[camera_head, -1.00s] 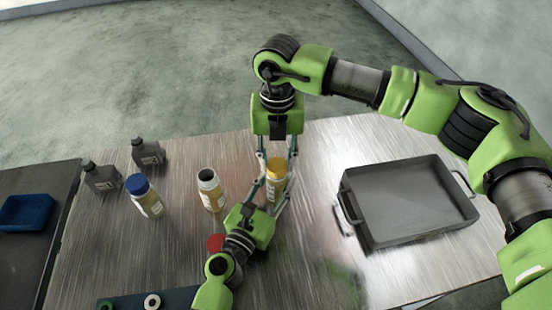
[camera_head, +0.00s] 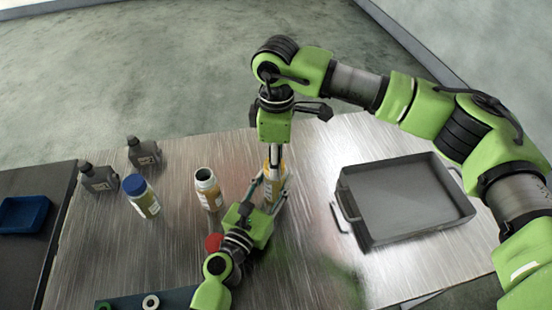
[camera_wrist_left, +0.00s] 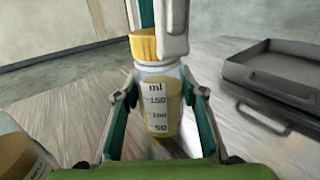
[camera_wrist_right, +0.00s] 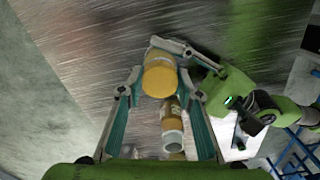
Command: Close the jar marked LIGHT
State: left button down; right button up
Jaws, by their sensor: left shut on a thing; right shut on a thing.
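A clear jar (camera_wrist_left: 160,100) with amber liquid and an ml scale stands upright on the metal table; it also shows in the head view (camera_head: 274,184). My left gripper (camera_head: 268,190) is shut around its body from the side. A yellow lid (camera_wrist_left: 145,45) is at the jar's mouth, and it also shows in the right wrist view (camera_wrist_right: 160,80). My right gripper (camera_wrist_right: 162,72) points down and is shut on this lid from above. I cannot tell how tightly the lid sits. The word LIGHT is not readable.
An open jar (camera_head: 207,189) and a blue-lidded jar (camera_head: 141,196) stand to the left. Two dark bottles (camera_head: 144,152) (camera_head: 99,178) stand behind them. A red lid (camera_head: 212,243) lies beside my left gripper. A grey handled tray (camera_head: 405,203) is at right.

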jog(key=o, duration=0.7)
jog(key=shift+r, duration=2.3)
jog(key=shift+c, duration=0.2)
